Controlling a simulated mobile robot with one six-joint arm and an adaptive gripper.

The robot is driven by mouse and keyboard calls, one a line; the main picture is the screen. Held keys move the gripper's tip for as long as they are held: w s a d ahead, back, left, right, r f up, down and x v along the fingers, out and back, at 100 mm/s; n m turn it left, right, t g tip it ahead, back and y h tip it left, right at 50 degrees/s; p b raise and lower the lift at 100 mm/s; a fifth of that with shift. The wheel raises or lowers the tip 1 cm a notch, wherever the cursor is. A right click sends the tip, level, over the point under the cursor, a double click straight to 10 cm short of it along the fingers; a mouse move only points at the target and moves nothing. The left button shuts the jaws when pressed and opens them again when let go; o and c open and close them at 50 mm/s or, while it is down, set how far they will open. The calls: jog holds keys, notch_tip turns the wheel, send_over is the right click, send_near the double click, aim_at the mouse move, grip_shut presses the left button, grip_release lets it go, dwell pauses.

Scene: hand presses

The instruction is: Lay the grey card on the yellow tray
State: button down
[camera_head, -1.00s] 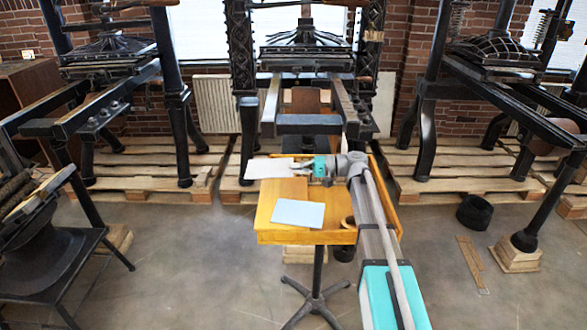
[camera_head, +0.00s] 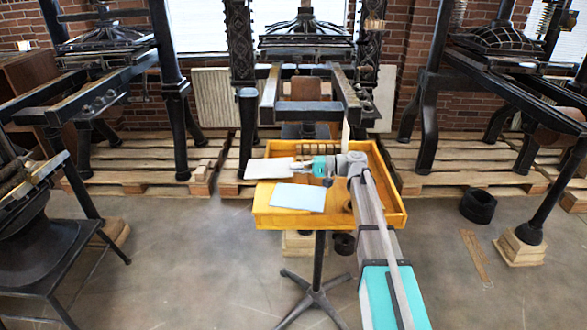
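A pale grey-white card (camera_head: 264,168) shows in the head view, sticking out to the left from my gripper (camera_head: 299,166). My gripper is shut on the card's right end and holds it over the left back part of the yellow tray (camera_head: 392,190). The card's left end reaches past the tray's left edge. The gap between card and tray is hard to judge. The tray stands on a thin dark pedestal. A light-blue flat sheet (camera_head: 297,197) lies in its front left part. My arm crosses the tray's right half and hides some of its floor.
Several wooden blocks (camera_head: 319,152) line the tray's back. A dark hand press (camera_head: 303,109) stands close behind, with more presses at left and right on wooden pallets (camera_head: 453,168).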

jog(key=shift+f, duration=0.45)
jog(key=shift+b, duration=0.35)
jog(key=shift+s+f, duration=0.1)
jog(key=shift+s, duration=0.1)
